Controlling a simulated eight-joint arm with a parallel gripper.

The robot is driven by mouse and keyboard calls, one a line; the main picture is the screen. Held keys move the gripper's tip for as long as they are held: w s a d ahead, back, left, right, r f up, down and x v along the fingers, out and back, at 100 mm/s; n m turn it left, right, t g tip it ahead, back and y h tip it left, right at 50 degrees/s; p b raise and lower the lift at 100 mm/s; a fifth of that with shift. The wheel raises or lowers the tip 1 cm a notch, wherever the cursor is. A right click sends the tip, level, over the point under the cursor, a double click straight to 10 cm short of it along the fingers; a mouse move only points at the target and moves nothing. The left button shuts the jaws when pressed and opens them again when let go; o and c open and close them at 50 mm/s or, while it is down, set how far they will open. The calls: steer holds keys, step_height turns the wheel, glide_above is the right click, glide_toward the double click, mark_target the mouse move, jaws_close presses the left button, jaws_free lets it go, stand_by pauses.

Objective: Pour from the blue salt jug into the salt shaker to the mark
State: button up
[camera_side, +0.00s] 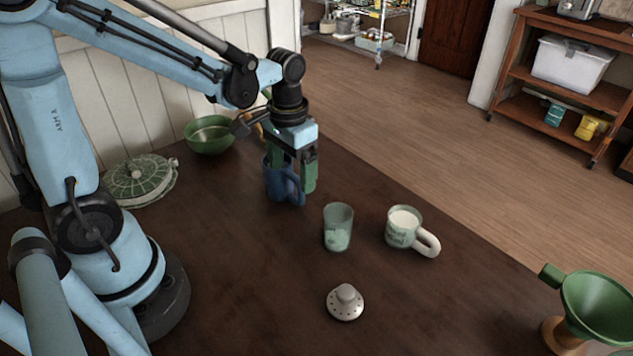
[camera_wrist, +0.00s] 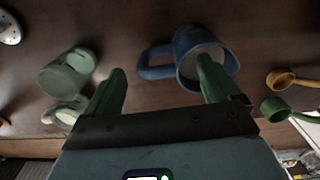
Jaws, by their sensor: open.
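The blue salt jug (camera_side: 272,184) stands upright on the dark table, partly hidden by my gripper (camera_side: 293,172). My gripper is open and points down over it. In the wrist view, the jug (camera_wrist: 183,68) has its handle between the open fingers (camera_wrist: 162,68), and the right finger overlaps its mouth. I cannot tell whether a finger touches it. The salt shaker (camera_side: 338,227) is an open, pale green glass with a pale patch low down; it shows in the wrist view too (camera_wrist: 60,80). Its perforated lid (camera_side: 345,302) lies apart on the table.
A mug with white contents (camera_side: 397,236) stands right of the shaker. A green funnel (camera_side: 597,305) on a wooden stand is at the front right. A green bowl (camera_side: 205,142) and a lidded green dish (camera_side: 140,185) are at the back left. Bare table surrounds the lid.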

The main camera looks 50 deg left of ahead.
mark_target(295, 198)
steer(key=shift+w+d+f, duration=0.1)
steer(key=shift+d+f, duration=0.05)
steer(key=shift+f, duration=2.45)
steer(key=c, duration=1.6)
